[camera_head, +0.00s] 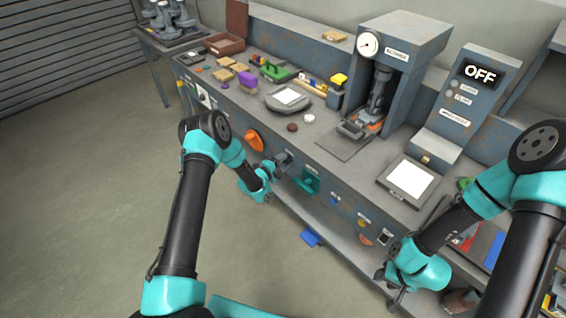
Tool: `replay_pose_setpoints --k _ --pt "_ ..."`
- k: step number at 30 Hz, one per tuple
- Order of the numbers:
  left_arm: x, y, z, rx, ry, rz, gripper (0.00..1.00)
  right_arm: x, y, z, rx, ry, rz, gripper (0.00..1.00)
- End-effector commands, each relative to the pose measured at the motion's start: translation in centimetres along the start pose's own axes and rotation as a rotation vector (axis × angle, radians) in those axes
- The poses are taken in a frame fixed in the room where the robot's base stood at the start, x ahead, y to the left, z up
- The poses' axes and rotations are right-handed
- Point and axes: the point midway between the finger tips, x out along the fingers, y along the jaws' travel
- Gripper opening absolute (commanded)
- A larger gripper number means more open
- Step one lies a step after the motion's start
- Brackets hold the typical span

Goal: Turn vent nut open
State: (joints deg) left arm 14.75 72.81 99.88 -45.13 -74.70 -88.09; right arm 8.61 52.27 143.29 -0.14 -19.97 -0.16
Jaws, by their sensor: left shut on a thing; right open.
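My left gripper (280,166) is at the bench's front panel, between the orange lever (254,140) and a teal handle (308,180). It is shut on a small grey fitting (284,157) that sticks out of the panel. This looks like the vent nut, but the gripper partly hides it and its turn angle is too small to tell. My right gripper (391,291) is open and low at the lower right, in front of the bench and apart from the panel.
The bench front also carries small blue and yellow knobs (361,223) right of the teal handle. A press with a gauge (369,44) and a control box reading OFF (480,73) stand on top. A blue block (311,238) lies low. The floor at left is clear.

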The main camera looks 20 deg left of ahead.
Motion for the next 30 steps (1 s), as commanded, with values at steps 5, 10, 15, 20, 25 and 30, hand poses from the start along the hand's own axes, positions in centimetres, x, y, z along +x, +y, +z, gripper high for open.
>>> replay_pose_setpoints --k 5,10,15,20,25,30 --pt "0.0 0.0 0.0 0.0 0.0 0.0 0.54 0.0 0.0 0.0 0.0 0.0 0.0 0.43" --pt "0.0 0.0 0.0 0.0 0.0 0.0 0.69 0.0 0.0 0.0 0.0 0.0 0.0 0.43" --pt "0.0 0.0 0.0 -0.001 0.0 0.0 0.69 0.0 0.0 0.0 0.0 0.0 0.0 0.43" --pt "-0.3 0.0 0.0 -0.001 -0.001 0.001 0.69 0.0 0.0 0.0 0.0 0.0 0.0 0.43" --pt "-1.9 0.0 0.1 -0.002 -0.001 0.001 0.69 0.0 0.0 0.0 0.0 0.0 0.0 0.43" --pt "-4.8 0.0 0.1 -0.003 -0.003 0.001 0.69 0.0 0.0 0.0 0.0 0.0 0.0 0.43"
